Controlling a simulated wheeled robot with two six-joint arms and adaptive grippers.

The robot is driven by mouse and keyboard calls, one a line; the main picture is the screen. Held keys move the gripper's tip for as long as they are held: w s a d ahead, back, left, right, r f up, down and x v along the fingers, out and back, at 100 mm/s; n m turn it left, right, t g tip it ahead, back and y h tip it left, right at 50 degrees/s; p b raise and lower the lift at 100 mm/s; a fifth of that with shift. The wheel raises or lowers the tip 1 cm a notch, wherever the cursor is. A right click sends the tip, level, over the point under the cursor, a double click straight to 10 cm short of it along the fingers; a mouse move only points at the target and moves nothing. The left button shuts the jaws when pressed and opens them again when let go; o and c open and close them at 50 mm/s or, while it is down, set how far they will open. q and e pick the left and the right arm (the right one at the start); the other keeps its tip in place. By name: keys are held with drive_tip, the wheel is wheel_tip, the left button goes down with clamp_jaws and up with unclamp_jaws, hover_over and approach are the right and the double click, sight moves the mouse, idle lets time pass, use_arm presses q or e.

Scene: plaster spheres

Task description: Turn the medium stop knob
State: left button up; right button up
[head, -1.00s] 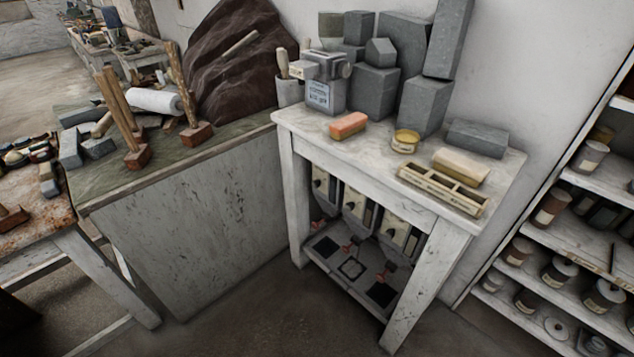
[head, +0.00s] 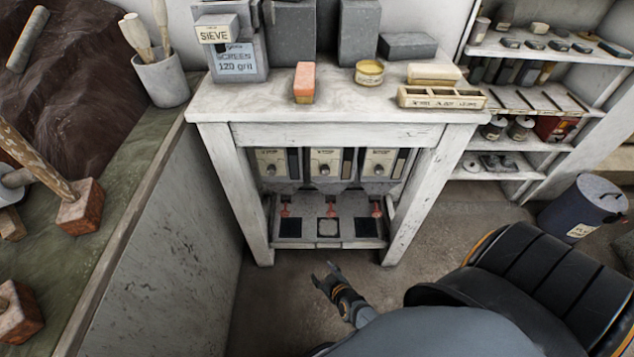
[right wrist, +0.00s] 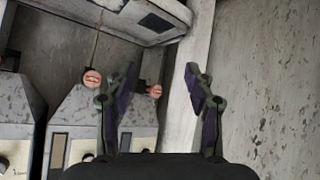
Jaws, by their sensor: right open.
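Three dispensers stand in a row under the white table: a left one (head: 271,163), a middle one (head: 324,164) and a right one (head: 379,166). Each has a cream front plate with a round knob; the middle knob (head: 324,169) faces me. Their labels are too small to read, so I cannot tell which is medium. My right gripper (head: 327,270) is open and empty, low in front of the table and apart from the knobs. In the right wrist view its open fingers (right wrist: 162,80) frame the area near a table leg; a knob (right wrist: 88,157) shows at lower left. My left gripper is out of view.
The white table (head: 340,133) has legs on both sides of the dispensers. Red levers hang above a low shelf (head: 350,243) with dark squares. A green-topped bench (head: 150,130) borders the left; a dark bin (head: 583,208) stands at right. Floor in front is partly free.

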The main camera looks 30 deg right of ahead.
drive_tip(key=w+d+r+t+h+b, duration=0.1)
drive_tip(key=w+r+t+h+b, duration=0.15)
drive_tip(key=w+r, duration=0.5)
drive_tip(key=m+t+h+b, duration=0.2)
drive_tip(key=m+h, duration=0.3)
drive_tip(key=h, duration=0.2)
approach(325, 173)
drive_tip(key=b+x, duration=0.2)
drive_tip(key=x, duration=0.7)
drive_tip(key=shift+w+d, duration=0.1)
drive_tip(key=shift+w, duration=0.05)
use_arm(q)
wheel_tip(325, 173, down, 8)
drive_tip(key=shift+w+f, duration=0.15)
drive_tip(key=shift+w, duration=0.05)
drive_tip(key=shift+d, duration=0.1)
use_arm(e)
drive_tip(key=shift+c, duration=0.4)
